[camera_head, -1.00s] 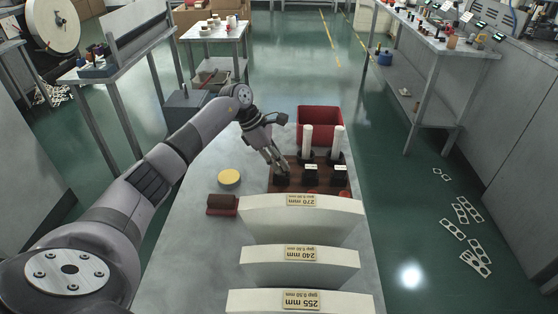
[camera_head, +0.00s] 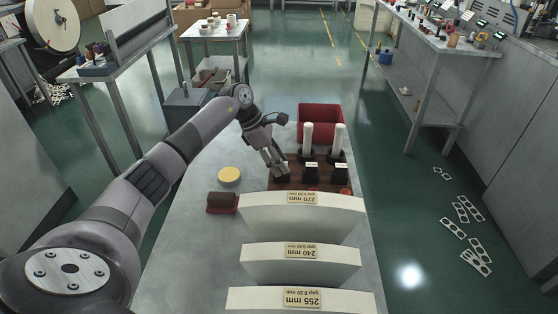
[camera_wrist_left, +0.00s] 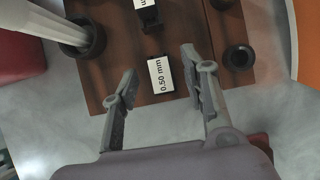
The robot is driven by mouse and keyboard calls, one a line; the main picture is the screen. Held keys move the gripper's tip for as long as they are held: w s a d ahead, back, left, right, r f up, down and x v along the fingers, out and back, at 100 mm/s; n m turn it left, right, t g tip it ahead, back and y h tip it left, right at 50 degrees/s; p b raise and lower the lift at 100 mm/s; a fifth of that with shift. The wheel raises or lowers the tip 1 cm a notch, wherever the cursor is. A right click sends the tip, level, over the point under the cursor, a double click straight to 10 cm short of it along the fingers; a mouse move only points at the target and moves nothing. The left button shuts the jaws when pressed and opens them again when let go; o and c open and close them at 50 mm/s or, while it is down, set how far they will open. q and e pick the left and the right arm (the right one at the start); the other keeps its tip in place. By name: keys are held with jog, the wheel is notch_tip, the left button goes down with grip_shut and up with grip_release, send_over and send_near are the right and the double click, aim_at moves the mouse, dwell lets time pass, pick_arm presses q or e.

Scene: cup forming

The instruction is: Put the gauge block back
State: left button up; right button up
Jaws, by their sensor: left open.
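The gauge block (camera_wrist_left: 161,75) labelled "0.50 mm" is in its place in the brown wooden tray, near the tray's edge, in the left wrist view. My left gripper (camera_wrist_left: 158,64) is open, one finger on each side of this block, with gaps between. In the head view the left gripper (camera_head: 276,168) is over the left part of the tray (camera_head: 326,187) and hides much of the block. Other black labelled blocks (camera_head: 311,172) stand to its right; one more (camera_wrist_left: 150,17) shows in the wrist view. My right gripper is in neither view.
Two white rods (camera_head: 307,137) stand in black holders at the tray's back, before a red bin (camera_head: 322,117). Curved white gauges (camera_head: 301,219) fill the table's near side. A yellow disc (camera_head: 229,176) and a dark red block (camera_head: 221,203) lie left.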

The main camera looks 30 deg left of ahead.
pick_arm(q)
jog(key=v, duration=0.8)
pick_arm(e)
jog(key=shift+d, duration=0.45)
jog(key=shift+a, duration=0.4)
